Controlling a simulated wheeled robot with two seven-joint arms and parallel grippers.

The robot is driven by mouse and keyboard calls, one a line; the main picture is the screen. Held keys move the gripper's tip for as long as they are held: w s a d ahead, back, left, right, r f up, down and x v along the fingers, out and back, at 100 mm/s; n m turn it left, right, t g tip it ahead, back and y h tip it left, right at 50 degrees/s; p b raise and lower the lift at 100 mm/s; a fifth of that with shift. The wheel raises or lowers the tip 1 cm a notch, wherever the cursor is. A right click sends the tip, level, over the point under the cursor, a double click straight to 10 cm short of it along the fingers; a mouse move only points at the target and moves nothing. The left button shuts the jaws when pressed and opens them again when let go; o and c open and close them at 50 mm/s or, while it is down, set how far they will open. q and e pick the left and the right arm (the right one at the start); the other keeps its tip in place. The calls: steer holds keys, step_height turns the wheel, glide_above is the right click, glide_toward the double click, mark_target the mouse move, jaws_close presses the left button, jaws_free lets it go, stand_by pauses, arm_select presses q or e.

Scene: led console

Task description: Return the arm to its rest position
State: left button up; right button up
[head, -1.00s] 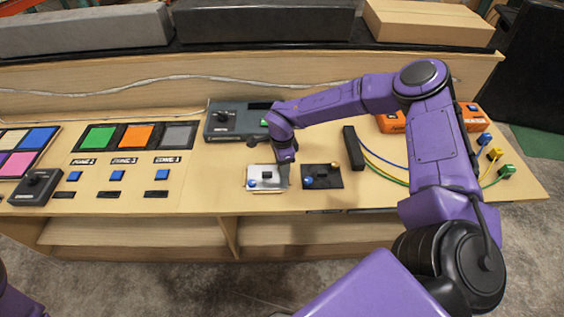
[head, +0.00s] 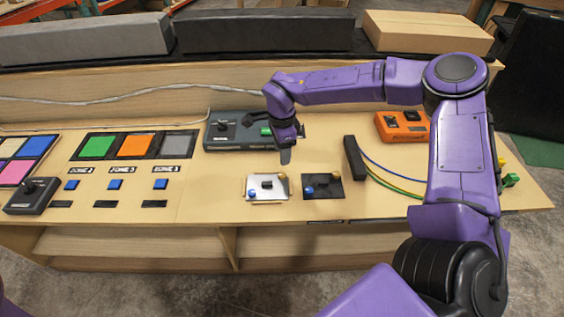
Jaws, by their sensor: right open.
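My right arm comes in from the right, its purple links bent over the console table (head: 215,195). My right gripper (head: 285,157) points down and is open, with nothing seen between its fingers. It is in front of the grey box (head: 226,130) with a green button, and above and behind the white plate (head: 258,197) and the black plate (head: 323,193). It appears clear of both plates. The gap between the fingers is hard to see from here. My left gripper is out of view.
An orange box (head: 401,126) stands at the back right, partly near my arm. A black block (head: 354,157) with blue, yellow and green cables lies right of the plates. Colour panels (head: 136,146), blue buttons and a joystick box (head: 32,194) fill the left side.

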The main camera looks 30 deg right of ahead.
steer(key=shift+r, duration=0.2)
steer(key=shift+r, duration=0.1)
